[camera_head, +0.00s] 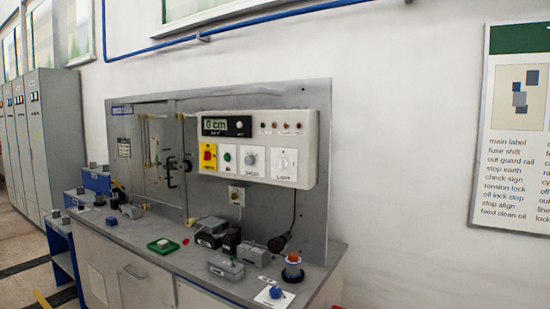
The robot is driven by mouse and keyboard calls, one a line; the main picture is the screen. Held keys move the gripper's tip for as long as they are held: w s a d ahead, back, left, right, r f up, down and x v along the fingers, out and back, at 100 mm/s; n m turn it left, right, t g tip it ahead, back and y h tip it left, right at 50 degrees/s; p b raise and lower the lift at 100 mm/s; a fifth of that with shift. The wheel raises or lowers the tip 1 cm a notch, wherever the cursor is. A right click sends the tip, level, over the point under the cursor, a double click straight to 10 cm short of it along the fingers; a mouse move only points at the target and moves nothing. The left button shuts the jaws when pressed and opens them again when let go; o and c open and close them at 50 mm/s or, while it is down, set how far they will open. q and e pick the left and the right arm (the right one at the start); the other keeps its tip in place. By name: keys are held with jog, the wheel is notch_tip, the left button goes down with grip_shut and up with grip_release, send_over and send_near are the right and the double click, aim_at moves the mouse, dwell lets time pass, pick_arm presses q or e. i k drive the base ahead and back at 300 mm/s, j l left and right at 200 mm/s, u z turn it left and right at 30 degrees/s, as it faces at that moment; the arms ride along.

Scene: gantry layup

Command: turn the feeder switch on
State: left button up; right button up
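No label that I can read names a feeder switch, so I cannot tell which control it is. A white control box (309,130) on the grey back panel carries a display reading "0 cm" (216,126), a yellow and red switch (208,156), a green button (227,157), a grey dial (250,160) and a white rotary switch (284,163). Lower down is a small pale switch plate (236,196). A blue knob (275,292) sits on a white plate at the bench's near right. Switch positions are too small to tell. Neither gripper is in view.
The grey bench (130,235) holds a green box (163,246), grey and black blocks (226,269) and an orange-topped post (293,262). Grey cabinets (55,120) stand at left. A wall poster (515,130) hangs at right. A blue pipe (250,22) runs above.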

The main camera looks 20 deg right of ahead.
aim_at(207, 156)
jog(key=z, duration=0.4)
jog(key=i+z, duration=0.3)
jog(key=z, duration=0.15)
jog(key=i+j+z, duration=0.2)
jog(key=z, duration=0.3)
